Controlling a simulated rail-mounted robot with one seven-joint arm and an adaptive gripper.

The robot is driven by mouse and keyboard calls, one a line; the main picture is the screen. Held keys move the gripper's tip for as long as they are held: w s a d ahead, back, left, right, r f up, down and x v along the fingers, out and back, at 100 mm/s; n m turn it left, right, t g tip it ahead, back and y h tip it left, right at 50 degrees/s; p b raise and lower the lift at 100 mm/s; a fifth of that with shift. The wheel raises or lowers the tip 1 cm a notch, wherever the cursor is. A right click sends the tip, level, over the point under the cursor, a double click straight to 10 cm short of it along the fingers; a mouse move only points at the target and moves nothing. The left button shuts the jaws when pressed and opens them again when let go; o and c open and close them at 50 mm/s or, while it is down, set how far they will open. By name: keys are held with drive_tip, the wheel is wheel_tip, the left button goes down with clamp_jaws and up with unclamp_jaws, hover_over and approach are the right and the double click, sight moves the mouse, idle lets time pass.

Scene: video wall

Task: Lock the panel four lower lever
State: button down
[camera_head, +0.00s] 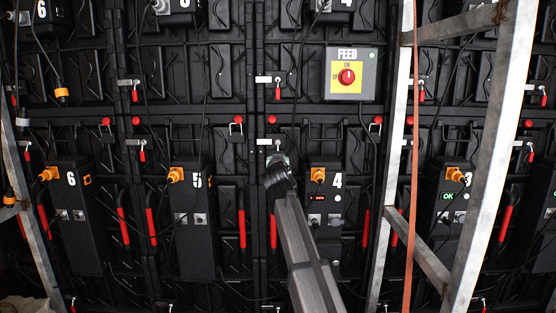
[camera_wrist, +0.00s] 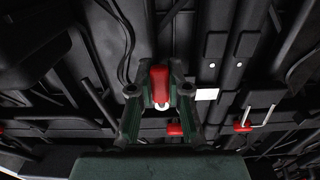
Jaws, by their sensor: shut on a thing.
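Panel four carries a black box marked 4 (camera_head: 337,182), in the middle of the head view. At the panel's upper left edge, a latch with a white plate (camera_head: 264,141) shows just above my gripper (camera_head: 277,160). My gripper hides the lever below that plate in the head view. In the wrist view, a red lever handle (camera_wrist: 160,82) stands between the two fingers of my gripper (camera_wrist: 160,92). The fingers are closed on its sides. A small white round part shows at the handle's lower end.
Metal truss posts (camera_head: 392,150) stand in front of the wall at the right. Red handles (camera_head: 366,228) flank the panel, and dark cables hang nearby.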

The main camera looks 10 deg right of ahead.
drive_tip(key=c, duration=1.1)
unclamp_jaws()
drive_tip(key=s+a, duration=0.1)
drive_tip(key=s, duration=1.1)
drive_tip(key=shift+a, duration=0.3)
drive_tip(key=shift+w, duration=0.1)
